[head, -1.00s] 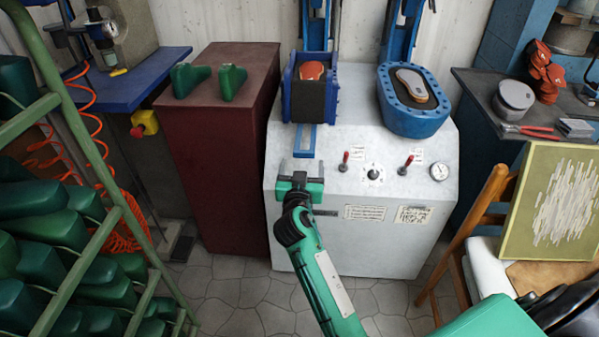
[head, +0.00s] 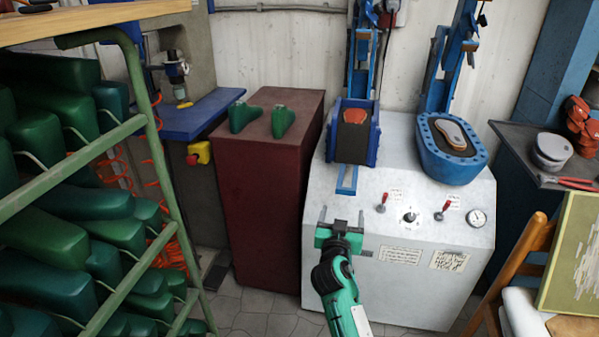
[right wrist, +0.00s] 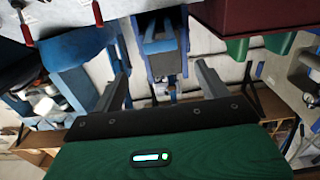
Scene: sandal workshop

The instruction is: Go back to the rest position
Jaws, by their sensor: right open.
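My right gripper (head: 341,220) is in the head view, in front of the white press machine (head: 400,285), just below the blue slide under the left press station. Its two fingers are apart with nothing between them. The right wrist view shows the same open fingers (right wrist: 160,82), with a gap between them. My left gripper is in neither view. The left press station (head: 354,130) holds a dark pad with an orange-red piece on it. The right blue basin (head: 452,150) holds a sole-shaped piece (head: 451,134).
A rack (head: 100,180) of green lasts fills the left. Two green lasts (head: 283,121) stand on the dark red cabinet (head: 262,190). Levers (head: 383,203) and a gauge (head: 477,218) are near my right gripper. A wooden chair (head: 525,260) stands at the right.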

